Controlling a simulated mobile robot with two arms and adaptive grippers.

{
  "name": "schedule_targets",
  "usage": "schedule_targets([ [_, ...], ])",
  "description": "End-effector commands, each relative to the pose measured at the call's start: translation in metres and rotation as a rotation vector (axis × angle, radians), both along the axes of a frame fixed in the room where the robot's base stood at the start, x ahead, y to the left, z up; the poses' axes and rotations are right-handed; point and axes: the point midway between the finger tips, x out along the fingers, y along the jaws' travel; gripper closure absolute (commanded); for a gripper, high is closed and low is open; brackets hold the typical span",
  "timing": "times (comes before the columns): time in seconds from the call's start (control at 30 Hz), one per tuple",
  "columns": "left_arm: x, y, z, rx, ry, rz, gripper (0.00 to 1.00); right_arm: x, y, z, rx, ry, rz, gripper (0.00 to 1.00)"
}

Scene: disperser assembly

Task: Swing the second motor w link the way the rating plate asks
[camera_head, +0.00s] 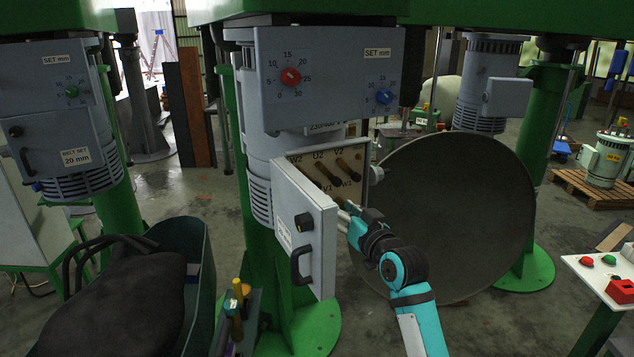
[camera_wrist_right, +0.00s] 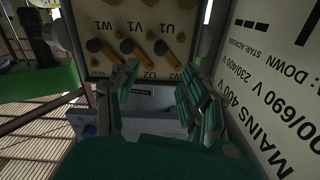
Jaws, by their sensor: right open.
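The terminal board (camera_head: 310,164) shows in the open box of the middle motor, with slanting dark-and-brass links. In the right wrist view the board (camera_wrist_right: 140,12) is upside down. The w link (camera_wrist_right: 96,46) is the leftmost there, by the W1 mark, and slants down to the right. The rating plate (camera_wrist_right: 272,85) reads "MAINS 400 V", "400/690 V", "230/400 V", "DOWN" and "STAR: ACROSS". My right gripper (camera_wrist_right: 158,76) is open before the board, its left finger close to the w link's lower end. Contact cannot be told. The left gripper is not in view.
The open box door (camera_head: 312,235) with a black handle stands just left of my right gripper. A large dark disc (camera_head: 460,220) is behind my right arm. A dark bin (camera_head: 195,250) stands at left. A panel with SET dials (camera_head: 330,80) hangs above the box.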

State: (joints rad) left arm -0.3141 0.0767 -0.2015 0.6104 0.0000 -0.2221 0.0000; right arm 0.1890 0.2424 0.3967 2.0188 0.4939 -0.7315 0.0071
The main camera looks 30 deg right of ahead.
Motion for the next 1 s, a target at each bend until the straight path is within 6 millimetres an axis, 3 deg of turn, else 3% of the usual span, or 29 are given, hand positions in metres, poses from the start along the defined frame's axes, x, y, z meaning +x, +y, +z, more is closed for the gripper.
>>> schedule_targets([
  [0.2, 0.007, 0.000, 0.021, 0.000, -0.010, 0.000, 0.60, 0.048, -0.005, 0.004, 0.003, 0.001, 0.000, 0.54],
  [0.4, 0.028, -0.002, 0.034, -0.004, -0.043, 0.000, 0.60, 0.083, -0.009, 0.003, 0.001, 0.002, 0.000, 0.54],
  [0.5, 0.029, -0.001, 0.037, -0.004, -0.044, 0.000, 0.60, 0.094, -0.011, 0.002, 0.000, 0.002, 0.000, 0.54],
  [0.7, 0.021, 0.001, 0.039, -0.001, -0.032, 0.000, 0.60, 0.106, -0.012, 0.000, -0.001, 0.001, 0.000, 0.54],
  [1.0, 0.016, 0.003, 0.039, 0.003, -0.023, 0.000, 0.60, 0.108, -0.012, 0.000, -0.001, 0.001, 0.000, 0.54],
])
